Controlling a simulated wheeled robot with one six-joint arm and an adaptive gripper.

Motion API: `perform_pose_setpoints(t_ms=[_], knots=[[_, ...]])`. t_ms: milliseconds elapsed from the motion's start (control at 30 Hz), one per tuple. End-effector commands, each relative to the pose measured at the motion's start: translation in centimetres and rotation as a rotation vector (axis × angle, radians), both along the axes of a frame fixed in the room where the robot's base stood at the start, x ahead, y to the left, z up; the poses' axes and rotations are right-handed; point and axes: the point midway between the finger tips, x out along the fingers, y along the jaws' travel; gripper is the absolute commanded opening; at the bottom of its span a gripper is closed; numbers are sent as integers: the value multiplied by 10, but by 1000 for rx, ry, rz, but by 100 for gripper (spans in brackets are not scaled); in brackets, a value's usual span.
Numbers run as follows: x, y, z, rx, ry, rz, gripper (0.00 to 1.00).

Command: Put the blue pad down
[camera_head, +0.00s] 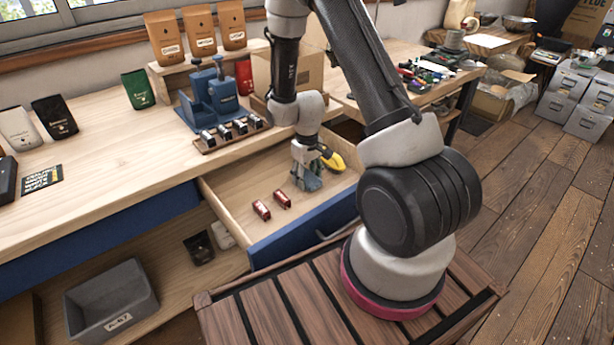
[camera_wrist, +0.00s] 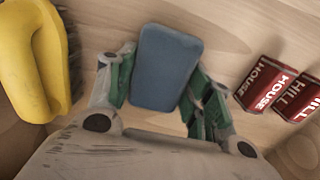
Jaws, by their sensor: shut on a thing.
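The blue pad (camera_wrist: 167,68) is a rounded block between the two green-lined fingers of my gripper (camera_wrist: 165,80) in the wrist view. My gripper is shut on it. In the head view my gripper (camera_head: 307,176) reaches down into the open drawer (camera_head: 232,186), toward its far right part. The pad is hard to make out from the fingers there. The pale wooden drawer floor lies below the pad; I cannot tell whether the pad touches it.
A yellow-handled brush (camera_wrist: 30,60) lies beside my gripper, and also shows in the head view (camera_head: 333,160). A blue press (camera_head: 212,95) and a rack (camera_head: 231,133) stand on the worktop.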

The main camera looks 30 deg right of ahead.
Motion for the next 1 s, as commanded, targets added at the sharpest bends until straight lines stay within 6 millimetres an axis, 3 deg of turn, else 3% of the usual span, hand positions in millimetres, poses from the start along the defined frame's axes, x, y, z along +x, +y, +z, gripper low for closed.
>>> perform_pose_setpoints(t_ms=[300,333,433,800,1000], knots=[[0,0,-2,0,0,0,21],[0,0,-3,0,0,0,53],[0,0,-3,0,0,0,71],[0,0,0,0,-1,0,72],[1,0,28,0,-5,0,72]])
